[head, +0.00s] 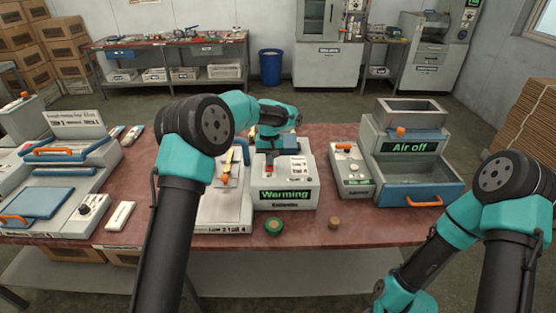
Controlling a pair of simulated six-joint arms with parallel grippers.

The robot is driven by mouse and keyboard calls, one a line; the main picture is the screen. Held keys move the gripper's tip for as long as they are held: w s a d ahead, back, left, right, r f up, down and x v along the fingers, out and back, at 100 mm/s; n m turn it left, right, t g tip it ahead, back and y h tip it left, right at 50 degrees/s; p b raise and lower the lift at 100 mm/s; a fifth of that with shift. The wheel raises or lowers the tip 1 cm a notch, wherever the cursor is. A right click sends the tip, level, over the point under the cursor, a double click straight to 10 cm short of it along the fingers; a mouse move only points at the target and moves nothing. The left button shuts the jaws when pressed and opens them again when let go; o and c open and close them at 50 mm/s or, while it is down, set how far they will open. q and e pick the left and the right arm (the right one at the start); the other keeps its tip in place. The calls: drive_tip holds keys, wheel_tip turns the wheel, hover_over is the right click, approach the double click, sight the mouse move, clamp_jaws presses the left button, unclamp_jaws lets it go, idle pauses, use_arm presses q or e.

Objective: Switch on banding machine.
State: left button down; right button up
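The machine I take for the banding machine (286,197) is a light box in the middle of the table. Its lit green display (285,195) reads "Warming", and the label below it is too small to read surely. A red switch (270,169) shows on its top. My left gripper (269,152) is over the back of this top, just behind the switch. Its fingers are small and partly hidden, so contact and opening cannot be told. My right arm hangs at the lower right, and its gripper is out of view.
A unit reading "Air off" (409,148) with a blue tray stands to the right, beside a small control box (350,168). A green roll (273,226) and a small brown cylinder (334,223) lie near the front edge. Blue-lidded presses (38,203) fill the left.

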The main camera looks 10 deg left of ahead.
use_arm(q)
drive_tip(key=shift+s+f, duration=0.1)
drive_tip(key=shift+f, duration=0.65)
drive_tip(key=shift+s, duration=0.2)
drive_tip(key=shift+s+d+r, duration=0.1)
drive_tip(key=shift+s+d, duration=0.05)
drive_tip(key=shift+s, duration=0.45)
wheel_tip(320, 180, up, 15)
drive_tip(key=w, duration=0.1)
drive_tip(key=shift+w+a+r, duration=0.2)
drive_tip(key=shift+w+a, duration=0.05)
drive_tip(key=shift+w, duration=0.1)
